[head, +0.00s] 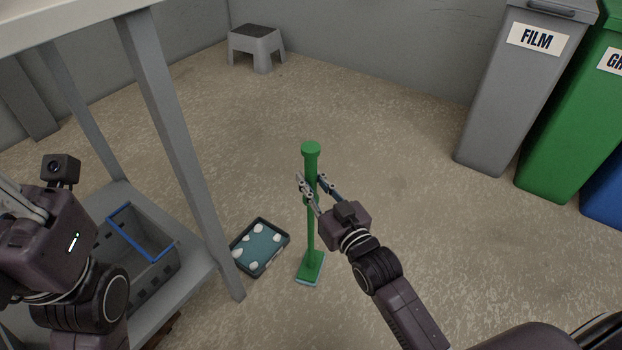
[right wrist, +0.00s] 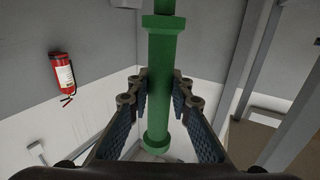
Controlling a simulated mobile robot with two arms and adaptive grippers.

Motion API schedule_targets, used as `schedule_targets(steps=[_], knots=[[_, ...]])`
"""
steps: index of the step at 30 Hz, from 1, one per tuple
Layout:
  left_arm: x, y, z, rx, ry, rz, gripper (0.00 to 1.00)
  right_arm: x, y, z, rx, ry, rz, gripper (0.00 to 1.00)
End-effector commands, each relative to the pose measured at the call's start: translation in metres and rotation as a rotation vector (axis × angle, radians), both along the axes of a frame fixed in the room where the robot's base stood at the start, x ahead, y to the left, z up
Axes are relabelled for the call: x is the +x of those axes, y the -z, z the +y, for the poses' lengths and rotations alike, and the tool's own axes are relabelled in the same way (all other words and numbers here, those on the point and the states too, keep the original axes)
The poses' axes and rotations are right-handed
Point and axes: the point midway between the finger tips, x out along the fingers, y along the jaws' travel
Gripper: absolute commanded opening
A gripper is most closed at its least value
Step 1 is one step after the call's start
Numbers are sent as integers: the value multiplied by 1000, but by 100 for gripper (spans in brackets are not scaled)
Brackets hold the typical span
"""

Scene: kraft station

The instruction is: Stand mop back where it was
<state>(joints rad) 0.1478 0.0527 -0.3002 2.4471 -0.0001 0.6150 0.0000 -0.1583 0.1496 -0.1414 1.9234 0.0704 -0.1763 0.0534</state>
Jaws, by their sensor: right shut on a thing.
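The green mop (head: 311,233) stands upright, its flat head low at the floor beside the tray; I cannot tell whether the head touches the floor. My right gripper (head: 312,186) is shut on the upper part of the handle, below the round cap. In the right wrist view, the green handle (right wrist: 161,85) runs between the two fingers of the right gripper (right wrist: 160,95). My left arm is at the left edge of the head view; its fingers do not show clearly.
A dark-rimmed tray (head: 274,262) with white lumps lies left of the mop head. A grey table (head: 165,110) with a blue-rimmed crate (head: 160,262) on its lower shelf stands at left. A step stool (head: 268,54) and bins (head: 505,110) stand behind. Open floor lies between.

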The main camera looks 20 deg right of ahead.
Motion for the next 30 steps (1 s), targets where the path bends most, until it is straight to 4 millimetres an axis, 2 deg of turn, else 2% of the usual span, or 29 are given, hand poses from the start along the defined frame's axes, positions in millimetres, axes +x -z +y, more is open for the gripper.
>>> schedule_targets(steps=[12, 13, 18, 26, 30], knots=[[-2, -2, 0, -2, 0, -9, 0, 0, -1, 0, 1, 0, -4, 0], [-2, -2, 0, -1, 0, -8, 0, 0, -1, 0, 1, 0, -4, 22], [-2, -2, 0, -1, 0, -8, 0, 0, 0, 0, 1, 0, -3, 39], [0, -1, 0, 1, -2, -1, 0, -1, 3, 0, -1, 0, 4, 39], [0, -1, 0, 1, -1, -1, 0, -9, 3, -2, -1, 0, 3, 39]])
